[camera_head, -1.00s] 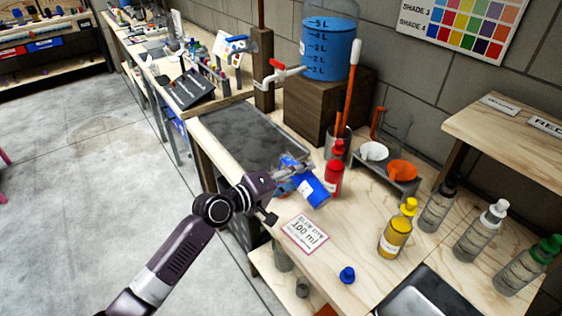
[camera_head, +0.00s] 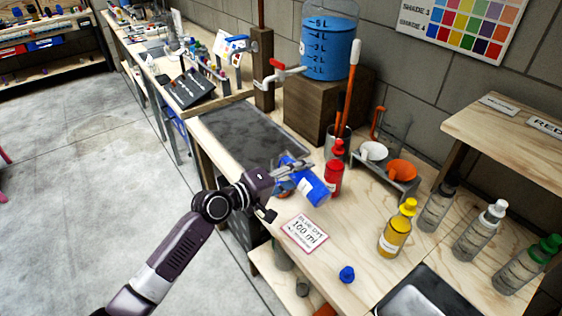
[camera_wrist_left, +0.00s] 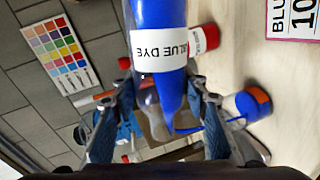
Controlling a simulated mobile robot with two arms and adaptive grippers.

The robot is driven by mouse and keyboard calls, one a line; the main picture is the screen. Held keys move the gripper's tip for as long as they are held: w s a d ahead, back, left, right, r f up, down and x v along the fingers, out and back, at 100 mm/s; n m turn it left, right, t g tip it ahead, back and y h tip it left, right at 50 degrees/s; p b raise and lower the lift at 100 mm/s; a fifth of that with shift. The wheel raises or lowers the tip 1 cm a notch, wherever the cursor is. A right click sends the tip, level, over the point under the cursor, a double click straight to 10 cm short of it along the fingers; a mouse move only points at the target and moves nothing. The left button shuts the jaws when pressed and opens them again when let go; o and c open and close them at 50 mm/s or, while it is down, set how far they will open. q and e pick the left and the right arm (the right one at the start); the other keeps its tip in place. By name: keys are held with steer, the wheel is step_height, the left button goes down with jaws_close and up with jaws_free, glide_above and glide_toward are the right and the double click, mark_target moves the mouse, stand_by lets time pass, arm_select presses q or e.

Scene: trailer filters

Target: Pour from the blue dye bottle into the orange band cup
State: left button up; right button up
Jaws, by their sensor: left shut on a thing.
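My left gripper (camera_head: 279,180) is shut on the blue dye bottle (camera_head: 314,189) and holds it strongly tilted above the bench. In the left wrist view the bottle (camera_wrist_left: 158,18) shows its white "BLUE DYE" label, and blue liquid reaches toward its neck between my fingers (camera_wrist_left: 155,118). The orange band cup (camera_wrist_left: 256,98) stands on the bench beside the bottle's neck in that view, with blue on it. A thin blue streak runs between neck and cup, seemingly poured dye. In the head view the cup is mostly hidden by gripper and bottle. My right gripper is not in view.
A red bottle (camera_head: 334,178) stands close behind the blue bottle. A blue cap (camera_head: 347,274) and a "100 ml" card (camera_head: 305,233) lie in front. A yellow bottle (camera_head: 397,229) and several grey bottles stand at right. A dark mat (camera_head: 250,135) lies at left.

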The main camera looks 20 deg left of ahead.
arm_select(q)
steer(key=shift+r+n, duration=0.3)
stand_by(0.9)
